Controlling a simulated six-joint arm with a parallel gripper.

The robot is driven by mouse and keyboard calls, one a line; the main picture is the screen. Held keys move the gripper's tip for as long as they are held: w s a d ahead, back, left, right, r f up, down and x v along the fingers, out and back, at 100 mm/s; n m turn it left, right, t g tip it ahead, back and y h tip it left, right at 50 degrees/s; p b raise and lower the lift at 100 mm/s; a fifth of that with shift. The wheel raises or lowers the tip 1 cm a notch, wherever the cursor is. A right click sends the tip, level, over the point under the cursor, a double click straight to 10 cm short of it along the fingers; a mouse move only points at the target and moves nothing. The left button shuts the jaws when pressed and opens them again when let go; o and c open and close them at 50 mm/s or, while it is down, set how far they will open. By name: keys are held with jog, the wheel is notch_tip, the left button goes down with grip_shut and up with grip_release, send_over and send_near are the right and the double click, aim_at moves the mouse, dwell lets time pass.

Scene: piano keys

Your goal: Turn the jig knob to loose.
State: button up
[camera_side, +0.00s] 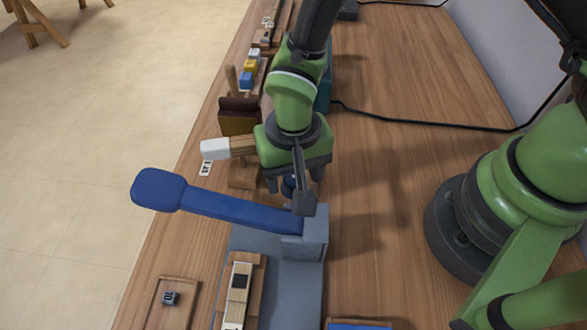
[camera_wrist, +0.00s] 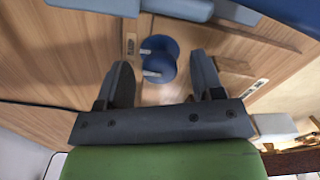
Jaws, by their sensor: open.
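The blue jig knob (camera_wrist: 158,58) shows in the wrist view, between and beyond my two fingertips. Two white marks show on its left side, pointing left. In the side view the knob (camera_side: 289,187) is mostly hidden under my gripper. My gripper (camera_side: 290,198) is above it, pointing down. In the wrist view my gripper (camera_wrist: 159,62) has its fingers spread apart, one on each side of the knob, with gaps visible and nothing held. A small label (camera_wrist: 131,44) lies left of the knob; its writing is too small to read.
A blue paddle-ended lever (camera_side: 220,203) runs from the grey jig base (camera_side: 302,280) close beside my gripper. A white-tipped wooden key (camera_side: 228,147) is left of it. A wooden tray (camera_side: 186,312) holds a small dark cube. The table (camera_side: 385,150) is open toward the right.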

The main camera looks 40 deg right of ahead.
jog(key=c, duration=0.9)
jog(key=shift+n, duration=0.3)
jog(key=n, duration=0.8)
jog(key=shift+n, duration=0.4)
jog(key=n, duration=0.4)
jog(key=shift+n, duration=2.2)
